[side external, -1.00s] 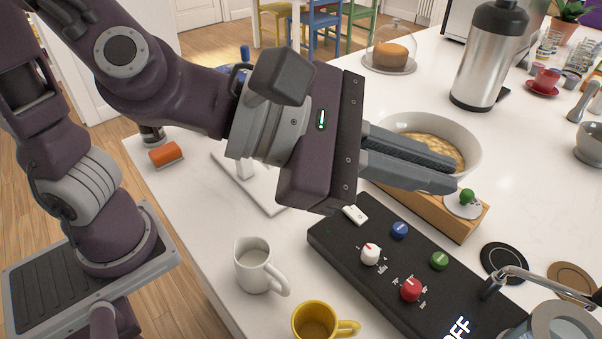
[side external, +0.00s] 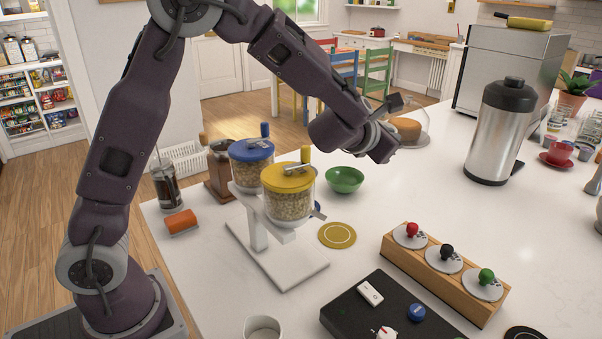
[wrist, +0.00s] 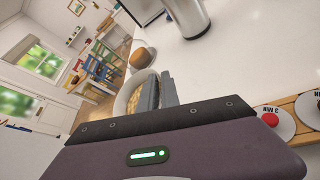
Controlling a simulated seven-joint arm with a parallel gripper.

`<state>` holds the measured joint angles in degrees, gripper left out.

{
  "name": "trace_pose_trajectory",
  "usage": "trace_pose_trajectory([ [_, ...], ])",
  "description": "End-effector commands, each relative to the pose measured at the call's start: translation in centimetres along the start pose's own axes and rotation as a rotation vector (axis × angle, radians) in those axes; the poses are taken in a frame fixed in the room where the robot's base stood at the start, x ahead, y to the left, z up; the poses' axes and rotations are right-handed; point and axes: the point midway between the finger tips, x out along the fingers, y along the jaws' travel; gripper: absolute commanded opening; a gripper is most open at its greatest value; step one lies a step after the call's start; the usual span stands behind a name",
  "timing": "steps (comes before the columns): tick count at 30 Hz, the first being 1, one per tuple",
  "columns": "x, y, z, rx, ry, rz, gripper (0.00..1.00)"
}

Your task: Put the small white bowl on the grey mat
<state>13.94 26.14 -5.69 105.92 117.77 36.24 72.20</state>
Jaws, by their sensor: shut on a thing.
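In the wrist view, a white bowl (wrist: 123,100) with tan contents is at the fingers of my gripper (wrist: 160,78). The fingers are close together, shut on the bowl's edge, and cover part of it. In the side view my gripper (side external: 383,146) is over the far part of the counter and faces away. Its fingers and the bowl are hidden there. I cannot make out a grey mat in these views. A round yellow mat (side external: 337,235) lies near the dispenser stand, and part of a round black mat (side external: 525,333) shows at the bottom edge.
A steel flask (side external: 496,135) stands at the right. A glass-domed cake (side external: 407,128) is behind my gripper. A green bowl (side external: 345,179), a yellow-lidded dispenser (side external: 288,195) and a wooden knob block (side external: 440,275) stand nearer. The counter between the flask and block is clear.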

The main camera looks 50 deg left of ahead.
Motion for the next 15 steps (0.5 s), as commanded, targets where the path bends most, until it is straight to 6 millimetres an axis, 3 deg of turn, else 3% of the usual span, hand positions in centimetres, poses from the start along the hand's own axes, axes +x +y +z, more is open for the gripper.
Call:
trace_pose_trajectory([
  [1, 1.9, 2.7, -1.3, -0.024, 0.030, 0.060, 0.00],
  [3, 4.0, 6.3, -3.2, -0.056, 0.066, 0.134, 0.00],
  [7, 6.9, 12.3, -6.6, -0.105, 0.124, 0.252, 0.00],
  [12, 9.1, 17.2, -11.7, -0.150, 0.180, 0.360, 0.00],
  [15, 9.6, 18.9, -13.6, -0.168, 0.197, 0.398, 0.00],
])
